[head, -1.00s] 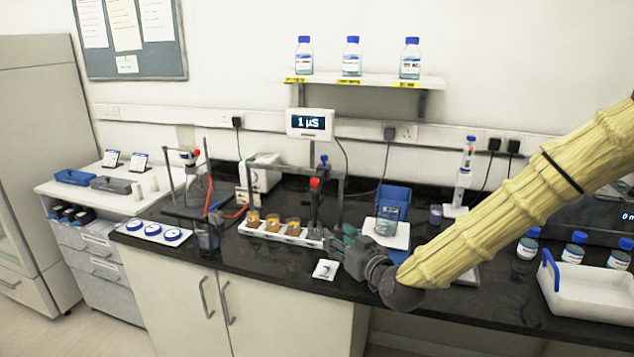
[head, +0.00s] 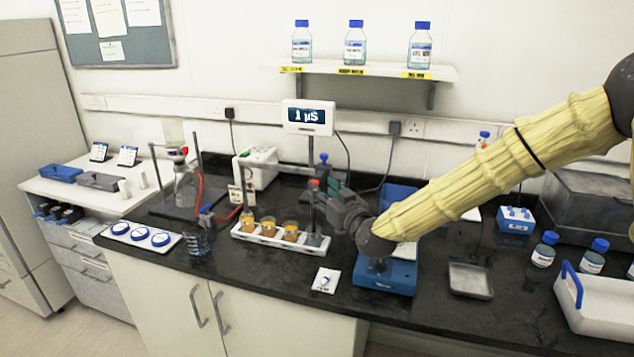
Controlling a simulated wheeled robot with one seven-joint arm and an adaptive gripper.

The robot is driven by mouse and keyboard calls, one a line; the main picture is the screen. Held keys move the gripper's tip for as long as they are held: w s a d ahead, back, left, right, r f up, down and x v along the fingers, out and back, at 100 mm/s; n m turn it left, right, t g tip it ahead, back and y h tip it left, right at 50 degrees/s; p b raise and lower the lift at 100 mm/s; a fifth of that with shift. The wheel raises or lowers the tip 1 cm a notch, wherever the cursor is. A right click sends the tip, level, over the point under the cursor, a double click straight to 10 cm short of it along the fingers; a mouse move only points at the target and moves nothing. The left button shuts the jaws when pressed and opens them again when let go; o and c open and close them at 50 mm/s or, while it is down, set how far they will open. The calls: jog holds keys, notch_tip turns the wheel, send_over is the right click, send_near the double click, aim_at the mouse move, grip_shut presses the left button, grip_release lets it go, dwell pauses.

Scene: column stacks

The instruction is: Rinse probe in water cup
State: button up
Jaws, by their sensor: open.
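The probe (head: 313,199) has a red cap and a dark body and stands upright at the right end of the sample rack. Its lower end is at a small clear cup (head: 317,243), likely the water cup; I cannot tell how deep it sits. My gripper (head: 328,189) is open at the height of the probe's upper part, close on its right. Whether the fingers reach around the probe or touch it is unclear. The meter (head: 307,117) above reads 1 µS.
Amber sample cups (head: 269,227) stand in the white rack (head: 262,240). A glass beaker (head: 199,243) and flask stand (head: 185,190) are to the left. A blue balance (head: 385,279) is under my wrist, and a metal tray (head: 471,281) lies right.

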aim_at(316, 184)
jog(key=shift+p+x, duration=0.45)
jog(key=shift+x, duration=1.45)
jog(key=shift+a, duration=0.1)
grip_shut()
